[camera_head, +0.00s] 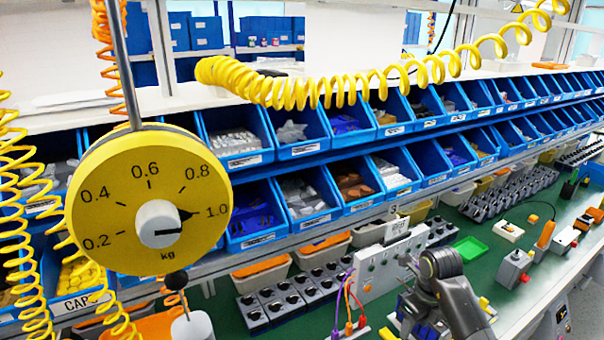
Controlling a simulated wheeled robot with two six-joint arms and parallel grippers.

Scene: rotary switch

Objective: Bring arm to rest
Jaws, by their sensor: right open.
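My right arm (452,292) comes up from the bottom edge, right of centre, its dark grey wrist bent over the green bench. My right gripper (408,312) is low in the picture, open, with nothing seen between its fingers. It is partly hidden by the wrist and cut close to the bottom edge. A light grey switch panel (372,282) with several knobs and buttons stands upright just left of and behind the gripper. I cannot tell whether the gripper touches it, but they look apart. My left gripper is not in view.
A yellow dial scale (110,170) hangs large at the left. Blue bins (262,236) line the shelves behind. Black and grey switch boxes (270,308) stand left of the panel. A green tray (470,248) and a grey button box (514,268) are to the right; bare green bench lies between.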

